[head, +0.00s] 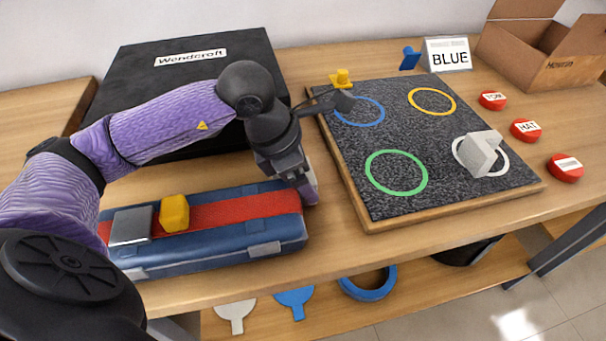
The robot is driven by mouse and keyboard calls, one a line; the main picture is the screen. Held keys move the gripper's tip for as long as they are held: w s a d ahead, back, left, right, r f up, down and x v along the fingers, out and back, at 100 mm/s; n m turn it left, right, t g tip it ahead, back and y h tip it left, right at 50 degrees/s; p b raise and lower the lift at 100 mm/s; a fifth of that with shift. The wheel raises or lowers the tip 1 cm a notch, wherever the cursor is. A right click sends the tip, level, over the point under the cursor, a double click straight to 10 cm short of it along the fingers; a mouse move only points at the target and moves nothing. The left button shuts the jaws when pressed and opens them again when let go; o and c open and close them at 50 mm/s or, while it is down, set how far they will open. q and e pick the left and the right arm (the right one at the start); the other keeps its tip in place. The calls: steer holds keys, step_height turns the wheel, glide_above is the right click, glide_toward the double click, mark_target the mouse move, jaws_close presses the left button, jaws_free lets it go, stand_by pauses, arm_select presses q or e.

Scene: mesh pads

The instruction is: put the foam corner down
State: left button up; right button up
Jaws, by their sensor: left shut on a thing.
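My left gripper (300,180) points down at the right end of a blue case (200,245) with a red strip. It is shut on a pale purple piece, taken as the foam corner (310,190), mostly hidden behind the fingers. I cannot tell whether that piece touches the case or table. A dark speckled mesh pad (400,135) in a wooden frame lies to the right, with blue (358,111), yellow (432,101), green (396,172) and white (460,160) rings. A grey-white angular block (480,153) stands in the white ring. My right gripper is not in view.
A yellow block (174,213) and a grey plate (131,226) sit on the case. A black Wendcraft box (130,75) stands behind my arm. A BLUE sign (448,55), several red buttons (525,130) and a cardboard box (570,70) are at right. The green ring is empty.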

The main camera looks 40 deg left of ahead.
arm_select(q)
steer(key=shift+f, duration=0.35)
steer(key=o, duration=0.9)
steer(key=shift+r, duration=0.25)
steer(key=p+v, duration=0.4)
steer(key=v, duration=0.8)
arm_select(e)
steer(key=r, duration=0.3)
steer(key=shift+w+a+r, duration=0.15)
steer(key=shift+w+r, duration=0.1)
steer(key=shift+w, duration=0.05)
